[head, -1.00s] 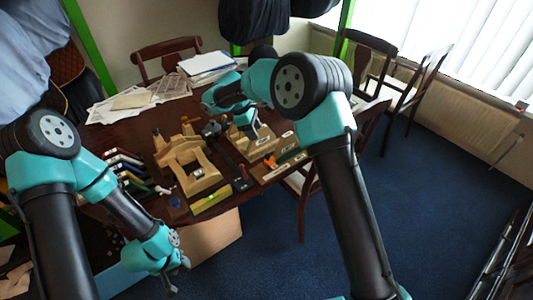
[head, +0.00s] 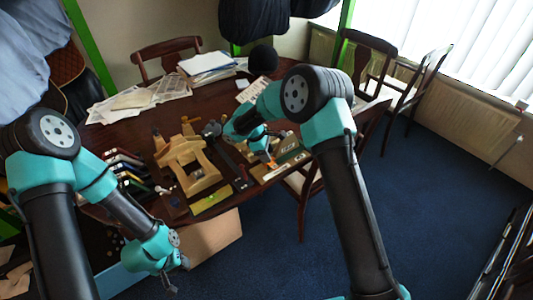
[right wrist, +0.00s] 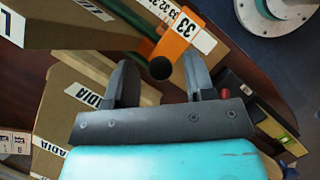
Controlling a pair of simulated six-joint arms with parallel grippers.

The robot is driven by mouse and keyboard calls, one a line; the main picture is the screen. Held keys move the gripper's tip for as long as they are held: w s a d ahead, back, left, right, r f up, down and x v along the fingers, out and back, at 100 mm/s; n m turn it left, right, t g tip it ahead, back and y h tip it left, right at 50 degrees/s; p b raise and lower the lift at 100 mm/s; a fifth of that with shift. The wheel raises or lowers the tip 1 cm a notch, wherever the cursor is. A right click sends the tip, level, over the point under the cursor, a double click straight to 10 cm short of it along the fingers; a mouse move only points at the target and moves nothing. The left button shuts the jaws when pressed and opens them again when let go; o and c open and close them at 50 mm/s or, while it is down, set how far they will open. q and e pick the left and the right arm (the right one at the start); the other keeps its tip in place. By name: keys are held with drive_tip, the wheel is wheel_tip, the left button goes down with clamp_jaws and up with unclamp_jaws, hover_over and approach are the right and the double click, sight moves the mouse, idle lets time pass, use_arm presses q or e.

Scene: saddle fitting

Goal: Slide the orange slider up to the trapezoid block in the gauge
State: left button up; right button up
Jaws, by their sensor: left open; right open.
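The orange slider (right wrist: 178,38) sits on the gauge rail (right wrist: 142,18), which has a printed scale, in the right wrist view. A round black knob (right wrist: 160,68) on the slider's near side lies between the fingertips of my right gripper (right wrist: 158,64). That gripper is open, and I cannot tell whether its fingers touch the knob. In the head view my right gripper (head: 268,160) is over the gauge at the table's right edge. My left gripper (head: 171,287) is open, low and away from the table. I cannot make out the trapezoid block clearly.
Cardboard-brown blocks with printed labels (right wrist: 75,105) lie beside the rail. A spirit level (right wrist: 280,130) lies to the right in the right wrist view. A wooden saddle-like stand (head: 190,168) and papers (head: 140,98) occupy the table.

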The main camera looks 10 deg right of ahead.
drive_tip(key=shift+c, duration=0.5)
clamp_jaws()
drive_tip(key=shift+w+d, duration=0.2)
drive_tip(key=shift+d, duration=0.15)
drive_tip(key=shift+o, duration=0.5)
unclamp_jaws()
drive_tip(key=shift+r, duration=0.1)
drive_tip(key=v, duration=1.7)
